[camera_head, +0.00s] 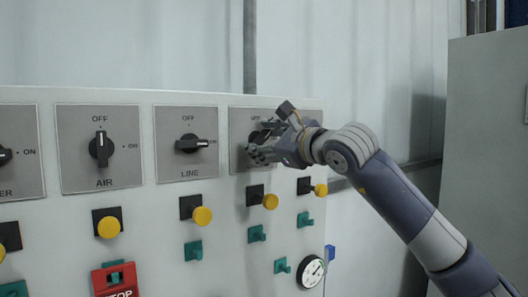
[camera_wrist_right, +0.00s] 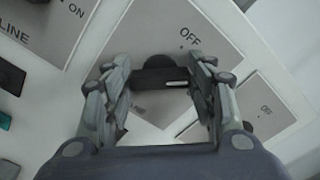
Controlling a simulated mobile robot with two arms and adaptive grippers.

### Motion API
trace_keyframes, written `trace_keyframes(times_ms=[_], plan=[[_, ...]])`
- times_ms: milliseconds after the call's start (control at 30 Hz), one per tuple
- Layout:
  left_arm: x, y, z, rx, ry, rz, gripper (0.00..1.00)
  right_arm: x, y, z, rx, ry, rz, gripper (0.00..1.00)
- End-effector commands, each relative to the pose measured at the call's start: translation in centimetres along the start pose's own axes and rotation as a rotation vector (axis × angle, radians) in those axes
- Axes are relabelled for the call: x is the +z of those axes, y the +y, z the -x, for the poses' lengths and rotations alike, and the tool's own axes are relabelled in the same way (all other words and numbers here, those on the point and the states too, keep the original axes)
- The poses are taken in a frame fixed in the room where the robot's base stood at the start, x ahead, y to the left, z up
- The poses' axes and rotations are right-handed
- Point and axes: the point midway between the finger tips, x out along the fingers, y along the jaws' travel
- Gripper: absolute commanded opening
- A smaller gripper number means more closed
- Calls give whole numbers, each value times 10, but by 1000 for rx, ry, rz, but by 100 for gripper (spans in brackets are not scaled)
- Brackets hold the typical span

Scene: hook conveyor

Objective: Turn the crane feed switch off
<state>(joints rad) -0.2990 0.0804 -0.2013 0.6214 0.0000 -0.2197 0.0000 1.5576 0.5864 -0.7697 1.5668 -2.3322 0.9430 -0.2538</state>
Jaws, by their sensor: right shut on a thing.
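My right gripper (camera_head: 272,148) is at the fourth switch plate (camera_head: 237,119) from the left in the head view. It hides most of this plate, and its name cannot be read. In the right wrist view my gripper (camera_wrist_right: 165,85) has its fingers shut on the black switch knob (camera_wrist_right: 155,78), one finger at each end of the bar. A white line marks the knob's right end there. The word OFF stands on the plate above the knob, tilted in this view. My left gripper is not in view.
The LINE switch (camera_head: 190,145) points right towards ON; the AIR switch (camera_head: 102,149) points up at OFF. Yellow knobs (camera_head: 202,215), green hooks (camera_head: 194,250), a red stop box (camera_head: 117,280) and a round gauge (camera_head: 311,271) sit below. A grey cabinet (camera_head: 490,150) stands right.

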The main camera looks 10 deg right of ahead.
Motion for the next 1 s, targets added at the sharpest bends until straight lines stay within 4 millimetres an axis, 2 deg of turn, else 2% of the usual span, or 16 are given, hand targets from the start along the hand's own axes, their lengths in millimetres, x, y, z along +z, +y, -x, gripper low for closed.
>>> trace_keyframes(times_ms=[33,200,600,1000], plan=[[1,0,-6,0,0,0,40,-1,2,0,-1,-2,46,28],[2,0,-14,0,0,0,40,-1,2,0,-1,-2,207,28],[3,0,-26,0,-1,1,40,-1,3,0,0,0,568,28],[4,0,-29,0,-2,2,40,-1,4,0,2,-1,789,28]])
